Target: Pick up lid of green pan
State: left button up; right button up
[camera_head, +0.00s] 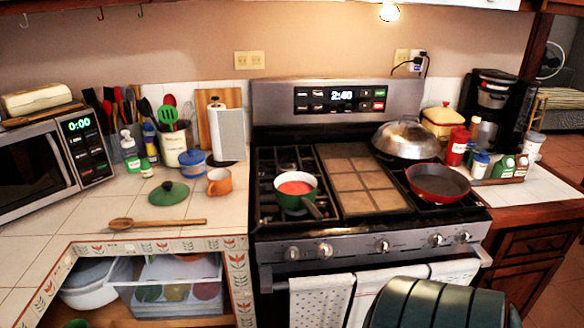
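A green lid (168,193) with a dark knob on top lies on the tiled counter, left of the stove. The green pan (289,203) stands uncovered on the stove's left burner, with red contents and its handle pointing toward the front right. The lid and the pan are apart. Neither of my grippers shows in the head view.
A wooden spoon (157,223) lies in front of the lid. A microwave (50,160) stands at the left. Bare tiles lie left of the lid.

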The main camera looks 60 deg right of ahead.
aim_at(169, 193)
jog(key=i+l, duration=0.8)
jog(key=z, duration=2.15)
jog(key=i+j, duration=0.05)
jog(key=j, duration=0.05)
